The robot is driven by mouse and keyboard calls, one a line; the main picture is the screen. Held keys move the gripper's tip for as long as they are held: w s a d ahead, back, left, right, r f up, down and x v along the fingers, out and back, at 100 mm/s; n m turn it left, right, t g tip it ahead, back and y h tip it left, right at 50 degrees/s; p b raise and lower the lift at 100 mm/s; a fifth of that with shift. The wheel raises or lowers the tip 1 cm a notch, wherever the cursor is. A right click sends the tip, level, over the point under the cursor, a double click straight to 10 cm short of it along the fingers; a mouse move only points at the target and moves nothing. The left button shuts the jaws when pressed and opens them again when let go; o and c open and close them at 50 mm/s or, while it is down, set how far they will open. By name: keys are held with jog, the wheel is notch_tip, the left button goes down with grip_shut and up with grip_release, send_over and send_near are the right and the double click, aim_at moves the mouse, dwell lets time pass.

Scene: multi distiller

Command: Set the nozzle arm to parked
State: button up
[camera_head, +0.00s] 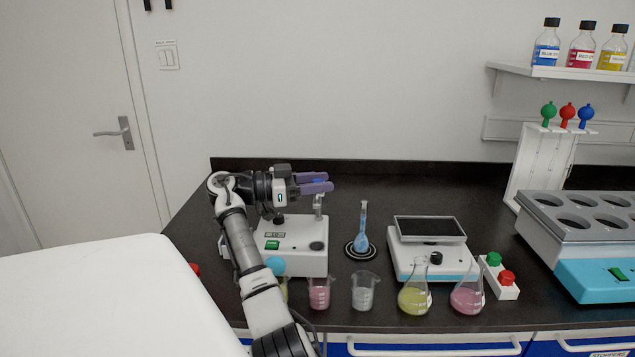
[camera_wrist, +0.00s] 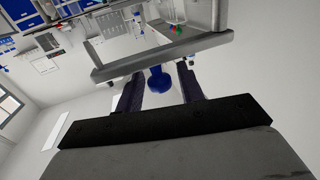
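The white distiller box (camera_head: 300,249) with a green switch stands on the dark bench in the head view. A short grey post (camera_head: 319,207) rises from its right rear; it seems to be part of the nozzle arm, mostly hidden by my gripper. My gripper (camera_head: 327,182) is level above the box, its purple fingers pointing right, with a bit of blue between them. In the wrist view my gripper (camera_wrist: 160,82) is open, its fingers apart on either side of a blue knob (camera_wrist: 158,80). A grey bar (camera_wrist: 165,58) crosses beyond the knob. I cannot tell whether a finger touches the knob.
A blue flask (camera_head: 363,232) stands on a black ring right of the box. A balance (camera_head: 408,257) is farther right. Small beakers, including a pink one (camera_head: 319,294), and two conical flasks line the front. A rack (camera_head: 571,216) stands at far right. The bench behind is clear.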

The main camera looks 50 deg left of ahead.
jog(key=shift+o, duration=0.2)
jog(key=shift+s, duration=0.1)
jog(key=p+v, duration=0.4)
jog(key=v, duration=0.9)
jog(key=shift+s, duration=0.3)
jog(key=shift+a, duration=0.1)
jog(key=shift+s, duration=0.1)
